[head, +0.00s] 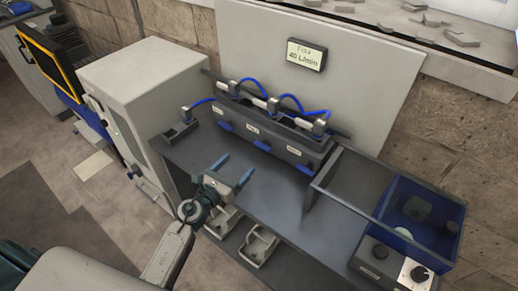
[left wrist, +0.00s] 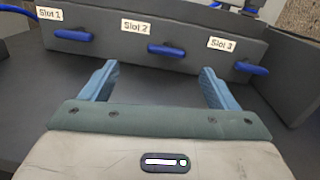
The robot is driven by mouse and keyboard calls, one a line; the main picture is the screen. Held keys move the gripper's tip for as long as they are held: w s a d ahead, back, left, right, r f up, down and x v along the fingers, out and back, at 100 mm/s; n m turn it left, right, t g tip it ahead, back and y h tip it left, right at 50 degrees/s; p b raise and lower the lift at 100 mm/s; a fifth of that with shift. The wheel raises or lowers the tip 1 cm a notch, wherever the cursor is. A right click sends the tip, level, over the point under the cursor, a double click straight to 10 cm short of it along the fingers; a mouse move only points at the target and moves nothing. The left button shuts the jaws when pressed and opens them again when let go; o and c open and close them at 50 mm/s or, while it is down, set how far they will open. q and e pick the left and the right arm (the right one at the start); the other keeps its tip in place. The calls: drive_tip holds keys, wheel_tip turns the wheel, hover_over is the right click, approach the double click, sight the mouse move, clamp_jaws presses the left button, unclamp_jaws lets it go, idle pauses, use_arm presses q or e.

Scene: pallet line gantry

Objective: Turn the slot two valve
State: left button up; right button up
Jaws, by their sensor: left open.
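The slot two valve (left wrist: 165,50) is a blue lever under the "Slot 2" label in the left wrist view. It lies roughly level across the front of the dark manifold, and in the head view it is the middle blue lever (head: 261,146). My left gripper (head: 234,171) is open and empty in front of the manifold, over the grey bench. In the left wrist view its two blue fingers (left wrist: 158,85) stand apart, with the slot two valve ahead of the gap between them. The fingers touch no lever. My right gripper is not in view.
Similar blue levers sit at slot 1 (left wrist: 74,36) and slot 3 (left wrist: 251,68). A display (head: 306,54) reading about 40 L/min is on the back panel. A blue clear-sided bin (head: 397,239) stands at the right. The bench (head: 275,190) before the manifold is mostly clear.

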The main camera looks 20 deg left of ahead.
sight(260, 148)
use_arm(q)
drive_tip(key=shift+w+d+f+m, duration=0.1)
drive_tip(key=shift+d+f+m, duration=0.2)
drive_tip(key=shift+m, duration=0.3)
drive_tip(key=shift+w+d+h, duration=0.15)
drive_tip(key=shift+w+h, duration=0.05)
drive_tip(key=shift+h, duration=0.2)
drive_tip(key=p+x, duration=0.1)
drive_tip(key=x, duration=0.8)
drive_tip(key=shift+w+d+f+p, duration=0.15)
drive_tip(key=shift+f+p, duration=0.1)
drive_tip(key=shift+p, duration=0.15)
drive_tip(key=shift+w+d, duration=0.15)
drive_tip(key=shift+w, duration=0.35)
drive_tip(key=c, duration=1)
